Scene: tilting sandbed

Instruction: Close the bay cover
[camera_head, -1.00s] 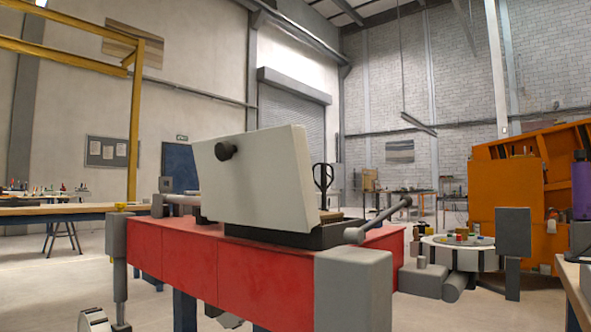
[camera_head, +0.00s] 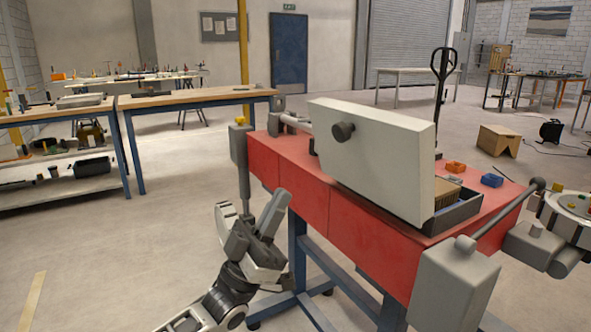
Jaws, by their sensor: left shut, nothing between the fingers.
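The bay cover (camera_head: 380,155) is a thick white panel with a dark round knob (camera_head: 342,131) on its left face. It stands raised and tilted on the red bench (camera_head: 340,220). Behind its right part, the dark grey bay (camera_head: 458,212) shows open with a brown block inside; the rest of the bay is hidden by the cover. My left gripper (camera_head: 252,222) is shut and empty. It is in front of the bench's left part, lower than the cover and apart from the knob. My right gripper is not in view.
A grey box (camera_head: 455,285) with a lever (camera_head: 500,215) is at the bench's near right corner. A grey post (camera_head: 240,165) stands at its left end. Orange (camera_head: 455,167) and blue (camera_head: 492,180) blocks lie behind the bay. The floor left of the bench is clear.

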